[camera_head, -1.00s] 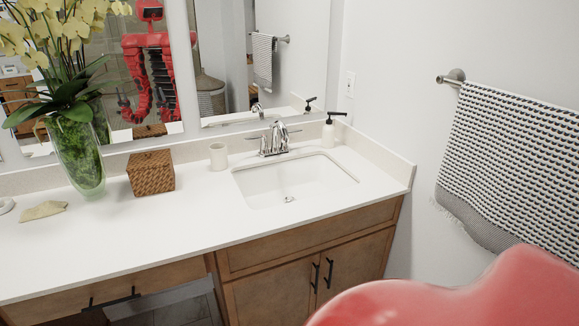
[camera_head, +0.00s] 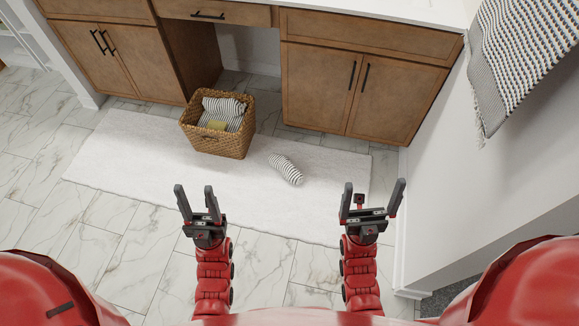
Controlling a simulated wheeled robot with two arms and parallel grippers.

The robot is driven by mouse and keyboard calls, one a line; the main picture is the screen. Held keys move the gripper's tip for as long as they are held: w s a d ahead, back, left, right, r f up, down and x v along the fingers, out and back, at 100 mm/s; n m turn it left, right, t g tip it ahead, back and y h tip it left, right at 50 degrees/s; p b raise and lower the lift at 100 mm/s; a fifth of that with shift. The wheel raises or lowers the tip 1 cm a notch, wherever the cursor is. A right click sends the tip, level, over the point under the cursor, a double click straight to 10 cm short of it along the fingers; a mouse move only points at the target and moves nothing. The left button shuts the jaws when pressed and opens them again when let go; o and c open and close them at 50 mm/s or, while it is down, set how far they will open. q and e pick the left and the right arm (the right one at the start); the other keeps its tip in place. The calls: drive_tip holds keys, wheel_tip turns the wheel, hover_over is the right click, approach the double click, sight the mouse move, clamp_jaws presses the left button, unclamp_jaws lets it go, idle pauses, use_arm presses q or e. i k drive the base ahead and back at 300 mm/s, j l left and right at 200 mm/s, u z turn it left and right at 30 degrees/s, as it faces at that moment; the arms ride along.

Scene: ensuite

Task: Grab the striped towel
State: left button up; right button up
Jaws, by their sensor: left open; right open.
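A small rolled striped towel (camera_head: 286,168) lies on the white rug, just right of the basket. More striped cloth (camera_head: 223,113) sits inside the wicker basket (camera_head: 217,143), with a yellowish item on it. A larger patterned towel (camera_head: 523,58) with a fringed edge hangs on the wall at the upper right. My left gripper (camera_head: 196,193) is open and empty, lower left of the rolled towel in the picture. My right gripper (camera_head: 372,191) is open and empty, to the lower right of it. Neither gripper touches any towel.
The white rug (camera_head: 130,152) lies on the marble-look tile floor. Wooden vanity cabinets (camera_head: 358,82) stand behind it, with an open gap behind the basket. A white wall (camera_head: 465,165) bounds the right side. The floor at the left is clear.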

sight(282, 163)
drive_tip(key=i+j, duration=0.25)
drive_tip(key=i, duration=0.2)
drive_tip(key=i+j, duration=0.25)
drive_tip(key=i, duration=0.2)
drive_tip(key=i+j, duration=0.3)
drive_tip(key=i, duration=0.15)
